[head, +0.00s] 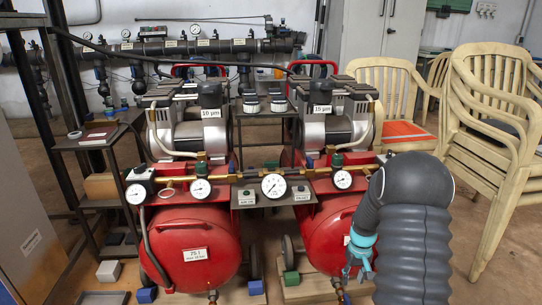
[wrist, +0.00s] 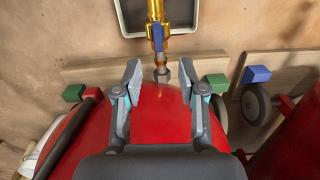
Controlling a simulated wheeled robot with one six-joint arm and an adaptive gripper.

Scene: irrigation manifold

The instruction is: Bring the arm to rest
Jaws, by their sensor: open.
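My arm comes in at the lower right of the head view, its dark ribbed sleeve in front of the right red tank. My gripper (head: 358,270) points down there, beside that tank. In the wrist view my gripper (wrist: 160,74) has its two fingers spread apart, with nothing held between them. The grey end of a brass valve (wrist: 157,30) with a blue lever shows between the fingertips. I cannot tell how far below them it is. A red tank (wrist: 160,105) fills the middle of the wrist view under the fingers.
Two compressors stand on red tanks (head: 200,245), with a gauge bar (head: 273,186) across the front. Stacked chairs (head: 490,125) are at the right. A shelf rack (head: 98,150) stands at the left. A shallow tray (wrist: 125,20) lies on the floor by the valve.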

